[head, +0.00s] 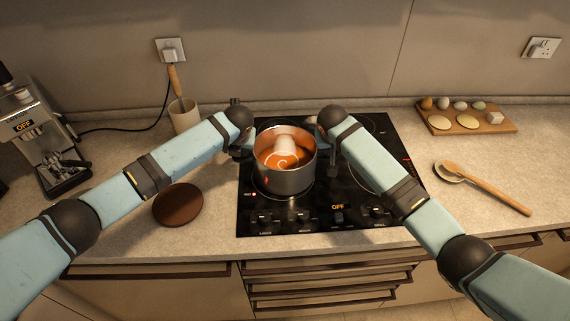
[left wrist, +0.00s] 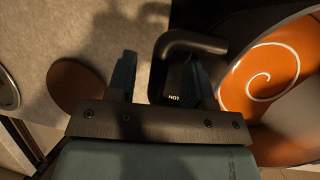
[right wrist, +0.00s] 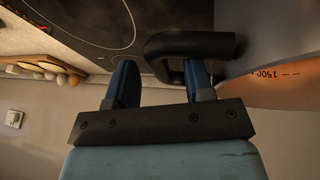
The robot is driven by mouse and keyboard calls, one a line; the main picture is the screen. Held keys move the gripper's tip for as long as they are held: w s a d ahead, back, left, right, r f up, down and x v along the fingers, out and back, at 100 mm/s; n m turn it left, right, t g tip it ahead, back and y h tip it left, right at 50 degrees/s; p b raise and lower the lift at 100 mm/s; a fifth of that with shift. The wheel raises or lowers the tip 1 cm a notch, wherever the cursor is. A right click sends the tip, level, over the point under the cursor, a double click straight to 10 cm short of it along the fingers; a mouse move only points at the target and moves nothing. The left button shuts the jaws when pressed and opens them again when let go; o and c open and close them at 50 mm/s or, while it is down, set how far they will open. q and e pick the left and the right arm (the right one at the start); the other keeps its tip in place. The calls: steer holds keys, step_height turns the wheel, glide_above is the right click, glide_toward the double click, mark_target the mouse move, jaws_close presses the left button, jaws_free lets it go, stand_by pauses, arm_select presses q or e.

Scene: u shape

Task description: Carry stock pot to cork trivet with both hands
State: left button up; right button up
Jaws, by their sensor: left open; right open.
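The stock pot (head: 287,180) is a dark metal pot holding orange contents with a pale swirl, standing on the black cooktop. A pale upright shape shows inside it; I cannot tell what it is. The cork trivet (head: 178,207) is a brown disc on the counter left of the cooktop; it also shows in the left wrist view (left wrist: 76,86). My left gripper (left wrist: 160,62) is open, its fingers either side of the outer bar of a black pot handle (left wrist: 196,42). My right gripper (right wrist: 160,66) is open, likewise straddling the opposite handle (right wrist: 195,44).
The cooktop (head: 262,222) has controls along its front. A coffee machine (head: 45,140) and a utensil crock (head: 184,116) stand at left. A board of eggs (head: 466,125) and a wooden spoon (head: 500,195) lie at right. Counter around the trivet is clear.

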arm_select(q)
steer(key=shift+x, duration=0.9)
arm_select(e)
steer(key=shift+x, duration=0.85)
arm_select(q)
jaws_close()
arm_select(e)
jaws_close()
arm_select(q)
steer(key=shift+w+r, duration=0.15)
steer(key=shift+r, duration=0.15)
arm_select(e)
steer(key=shift+w+r, duration=0.1)
steer(key=shift+r, duration=0.15)
